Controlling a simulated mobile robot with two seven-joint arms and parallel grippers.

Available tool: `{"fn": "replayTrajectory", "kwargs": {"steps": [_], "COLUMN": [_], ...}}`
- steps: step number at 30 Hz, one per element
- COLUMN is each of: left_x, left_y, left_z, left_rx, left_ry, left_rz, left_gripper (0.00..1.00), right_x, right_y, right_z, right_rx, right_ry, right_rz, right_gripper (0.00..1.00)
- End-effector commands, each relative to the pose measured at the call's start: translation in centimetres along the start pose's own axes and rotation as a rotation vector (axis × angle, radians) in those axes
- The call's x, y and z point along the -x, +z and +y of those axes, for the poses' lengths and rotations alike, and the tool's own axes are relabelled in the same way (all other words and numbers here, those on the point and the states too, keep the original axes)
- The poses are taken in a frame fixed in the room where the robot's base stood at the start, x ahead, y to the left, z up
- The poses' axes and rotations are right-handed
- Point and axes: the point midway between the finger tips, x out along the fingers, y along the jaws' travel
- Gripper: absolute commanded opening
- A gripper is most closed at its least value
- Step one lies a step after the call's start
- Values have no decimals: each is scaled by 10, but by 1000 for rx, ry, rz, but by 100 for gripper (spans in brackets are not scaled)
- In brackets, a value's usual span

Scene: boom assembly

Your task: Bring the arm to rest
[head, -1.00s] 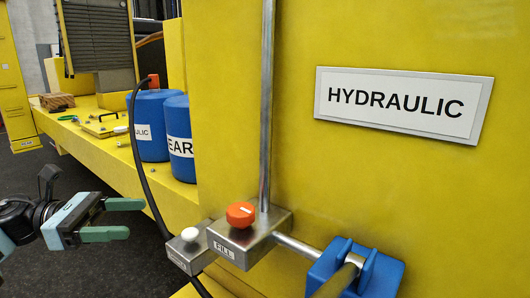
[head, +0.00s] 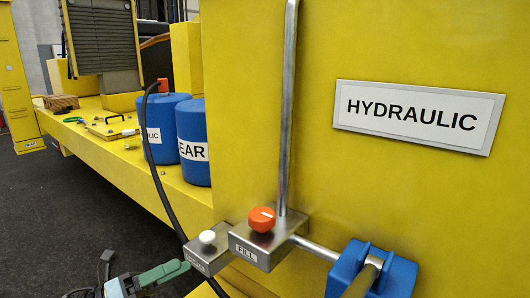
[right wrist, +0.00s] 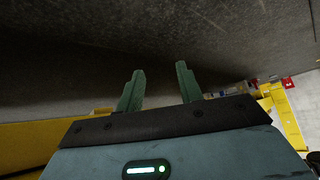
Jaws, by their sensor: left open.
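My left gripper (head: 160,279) is low in the head view, left of centre, partly cut off by the bottom edge. One green finger shows clearly, just left of and below the small metal block with a white knob (head: 207,238). It holds nothing that I can see. My right gripper (right wrist: 160,72) shows in the right wrist view. Its two green fingers stand apart with nothing between them, in front of a dark grey surface. The right arm is not visible in the head view.
A yellow panel with a HYDRAULIC sign (head: 418,116) fills the right. The FILL block (head: 262,243) bears an orange knob, with a blue clamp (head: 372,272) beside it. Two blue containers (head: 164,125) stand on the yellow deck (head: 105,148). A black hose (head: 158,185) hangs nearby. Dark floor (head: 60,220) is open at left.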

Motion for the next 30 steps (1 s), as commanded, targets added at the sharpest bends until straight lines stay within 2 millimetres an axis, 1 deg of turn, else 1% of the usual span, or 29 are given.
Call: {"fn": "replayTrajectory", "kwargs": {"steps": [1,5,8,14,15,17,18,20,21,23,24,26,27,30], "left_x": [0,9,20,55,64,78,88,103,114,132,144,162,174,202], "left_y": [-14,-48,-75,-137,-151,-172,-187,-210,-226,-251,-267,-293,-310,-349], "left_z": [5,23,36,56,59,62,64,65,64,62,59,53,48,33], "left_rx": [104,370,573,977,1057,1173,1250,1364,1438,1545,1615,1715,1777,1910], "left_ry": [18,79,129,235,259,292,315,349,372,407,429,465,486,534], "left_rz": [-53,-191,-304,-551,-604,-687,-744,-833,-896,-991,-1058,-1162,-1232,-1399], "left_gripper": [66,66,66,66,66,66,66,66,66,66,66,66,66,66], "right_x": [2,5,7,12,13,14,15,16,16,18,18,19,20,21], "right_y": [-5,-11,-13,-18,-21,-25,-28,-33,-36,-41,-44,-49,-52,-58], "right_z": [0,0,0,0,1,1,1,2,2,2,3,3,3,4], "right_rx": [1,2,3,5,5,6,7,8,9,10,11,12,13,16], "right_ry": [1,2,3,4,5,6,6,7,8,9,9,11,11,13], "right_rz": [8,16,19,25,30,38,44,52,58,66,72,81,86,98], "right_gripper": [36,36,36,36,36,36,36,36,36,36,36,36,36,36]}}
